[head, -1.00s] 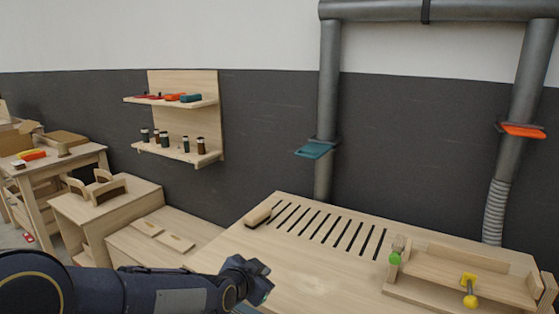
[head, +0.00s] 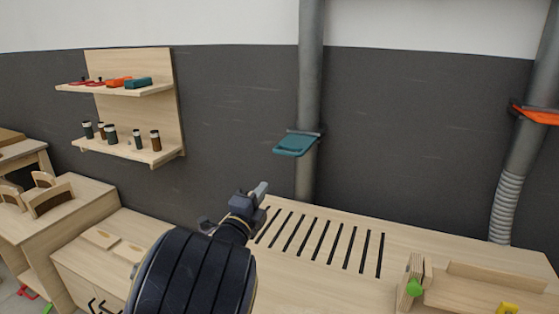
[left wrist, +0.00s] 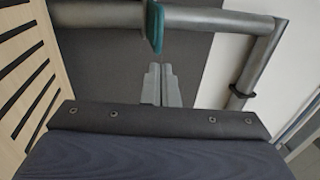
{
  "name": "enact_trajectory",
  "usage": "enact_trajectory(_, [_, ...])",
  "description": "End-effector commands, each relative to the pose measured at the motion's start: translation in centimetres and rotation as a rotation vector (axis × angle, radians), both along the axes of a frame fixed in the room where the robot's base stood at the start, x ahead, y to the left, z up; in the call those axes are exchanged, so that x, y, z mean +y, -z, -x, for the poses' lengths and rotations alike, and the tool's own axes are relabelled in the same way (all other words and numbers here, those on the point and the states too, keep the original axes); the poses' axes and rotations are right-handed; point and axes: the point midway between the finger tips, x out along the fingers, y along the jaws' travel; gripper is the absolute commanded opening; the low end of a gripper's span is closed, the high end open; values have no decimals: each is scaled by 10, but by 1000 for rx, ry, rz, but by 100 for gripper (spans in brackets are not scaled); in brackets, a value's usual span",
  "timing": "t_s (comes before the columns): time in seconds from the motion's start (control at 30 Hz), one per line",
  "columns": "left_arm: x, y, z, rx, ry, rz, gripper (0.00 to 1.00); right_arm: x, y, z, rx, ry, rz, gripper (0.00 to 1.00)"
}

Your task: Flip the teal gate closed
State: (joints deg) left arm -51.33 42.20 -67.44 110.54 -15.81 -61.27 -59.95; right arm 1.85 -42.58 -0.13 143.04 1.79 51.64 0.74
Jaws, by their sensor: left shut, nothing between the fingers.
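The teal gate (head: 296,144) is a flat plate that sticks out from the grey vertical pipe (head: 311,80) behind the slotted table. In the left wrist view the teal gate (left wrist: 154,27) shows edge-on at the top, just beyond the fingertips. My left gripper (head: 262,187) is shut and empty, below and to the left of the gate in the head view and apart from it. Its closed fingers also show in the left wrist view (left wrist: 161,68). My right gripper is not in view.
The slotted wooden table (head: 400,240) stands below the gate. An orange gate (head: 540,114) is on another pipe at the right. A wall shelf (head: 130,152) with jars hangs at the left. A wooden fixture (head: 480,285) sits on the table's right.

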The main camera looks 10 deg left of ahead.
Motion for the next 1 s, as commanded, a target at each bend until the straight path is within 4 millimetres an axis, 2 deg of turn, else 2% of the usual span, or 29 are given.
enact_trajectory(0.13, [-1,-2,-7,2,-1,0,0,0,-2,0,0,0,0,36])
enact_trajectory(0.27, [-5,-6,-25,2,0,-2,0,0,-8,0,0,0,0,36])
enact_trajectory(0.7, [-21,-25,-111,3,-1,-1,0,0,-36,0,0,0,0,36])
enact_trajectory(0.83, [-23,-27,-126,2,-2,2,0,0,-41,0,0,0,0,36])
enact_trajectory(1.0, [-26,-27,-134,2,-2,2,0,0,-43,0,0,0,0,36])
